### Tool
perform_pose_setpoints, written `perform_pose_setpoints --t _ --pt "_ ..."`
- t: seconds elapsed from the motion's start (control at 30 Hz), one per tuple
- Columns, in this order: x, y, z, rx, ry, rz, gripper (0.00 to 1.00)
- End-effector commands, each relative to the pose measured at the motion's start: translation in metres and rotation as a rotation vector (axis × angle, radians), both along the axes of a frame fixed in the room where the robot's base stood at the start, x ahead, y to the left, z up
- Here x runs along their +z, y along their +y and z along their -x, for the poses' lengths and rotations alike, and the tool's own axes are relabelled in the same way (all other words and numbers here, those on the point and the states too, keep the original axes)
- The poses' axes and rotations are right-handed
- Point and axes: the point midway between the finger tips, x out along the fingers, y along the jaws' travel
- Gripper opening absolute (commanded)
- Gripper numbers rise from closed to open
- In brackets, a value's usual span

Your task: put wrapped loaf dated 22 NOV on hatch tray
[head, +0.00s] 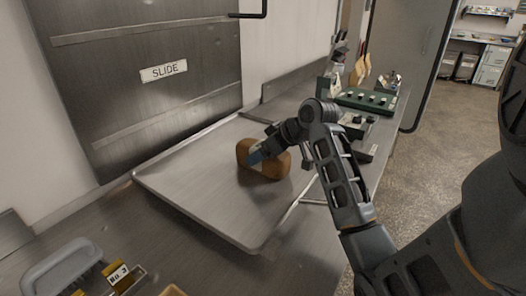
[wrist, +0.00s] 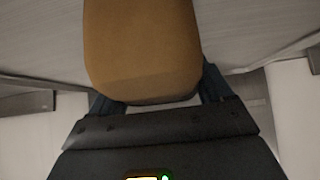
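A brown loaf (head: 244,152) is at the middle of the flat metal hatch tray (head: 185,185) in the head view. I cannot tell whether it rests on the tray or is just above it. My gripper (head: 264,156) reaches it from the upper right, with a blue-grey finger across its near side. In the wrist view the loaf (wrist: 143,45) fills the space between both fingers, with no clear gap, so the gripper looks shut on it. No date is readable on the loaf, and its far side is hidden.
A steel hatch door (head: 150,110) marked SLIDE stands behind the tray. A green rack (head: 365,101) and other items stand on the counter at the back right. The tray around the loaf is clear.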

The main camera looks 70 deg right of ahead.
Motion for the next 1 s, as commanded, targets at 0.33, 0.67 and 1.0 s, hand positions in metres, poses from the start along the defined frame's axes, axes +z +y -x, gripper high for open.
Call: perform_pose_setpoints --t 0.33,0.67,1.0 --pt "0.000 0.000 0.000 0.000 0.000 0.000 0.99" --pt "0.018 0.003 0.015 -0.001 -0.002 0.003 0.99" --pt "0.067 0.014 0.062 -0.001 -0.002 0.004 0.99"
